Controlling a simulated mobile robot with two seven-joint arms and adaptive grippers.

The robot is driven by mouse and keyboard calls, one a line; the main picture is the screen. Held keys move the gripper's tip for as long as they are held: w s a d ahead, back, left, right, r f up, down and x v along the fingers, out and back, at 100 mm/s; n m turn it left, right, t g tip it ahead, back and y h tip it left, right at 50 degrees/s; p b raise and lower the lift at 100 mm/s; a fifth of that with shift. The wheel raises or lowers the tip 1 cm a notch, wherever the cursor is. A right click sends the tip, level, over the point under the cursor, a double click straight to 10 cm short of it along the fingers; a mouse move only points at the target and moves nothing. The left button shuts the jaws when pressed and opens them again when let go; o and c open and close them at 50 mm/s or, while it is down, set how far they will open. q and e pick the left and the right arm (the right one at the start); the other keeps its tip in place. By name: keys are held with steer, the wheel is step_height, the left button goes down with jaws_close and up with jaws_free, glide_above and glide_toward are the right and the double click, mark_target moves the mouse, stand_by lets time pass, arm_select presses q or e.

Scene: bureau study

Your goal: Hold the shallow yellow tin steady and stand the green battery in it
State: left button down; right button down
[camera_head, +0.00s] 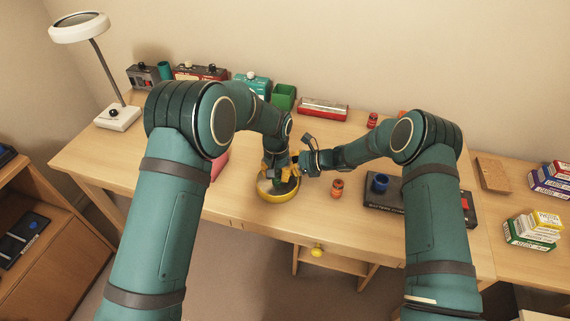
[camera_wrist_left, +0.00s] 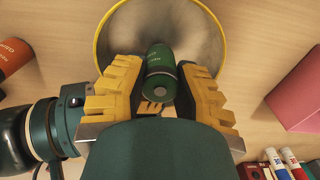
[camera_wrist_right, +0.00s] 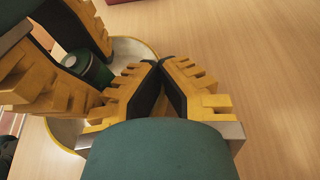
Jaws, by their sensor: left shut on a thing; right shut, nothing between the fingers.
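The shallow yellow tin (camera_head: 291,196) stands near the front edge of the desk; its yellow rim and grey inside (camera_wrist_left: 196,22) show in the left wrist view. My left gripper (camera_head: 277,180) points down over the tin and is shut on the green battery (camera_wrist_left: 160,68). The battery is roughly upright between the fingers, inside the tin's outline; I cannot tell whether it touches the floor. My right gripper (camera_wrist_right: 160,72) is shut and empty, its fingertips at the tin's rim (camera_wrist_right: 143,45) beside my left gripper. Whether they touch the rim is unclear.
A pink block (camera_head: 220,164) lies left of the tin. Several boxes and a red case (camera_head: 323,109) line the back.

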arm_select(q)
steer(key=shift+f, duration=0.5)
steer(key=c, duration=0.8)
jaws_free()
steer(key=shift+o, duration=0.2)
steer(key=shift+r, duration=0.1)
step_height(320, 180, up, 12)
steer(key=shift+f, duration=0.1)
arm_select(e)
steer(key=c, duration=1.1)
jaws_free()
steer(key=shift+o, duration=0.2)
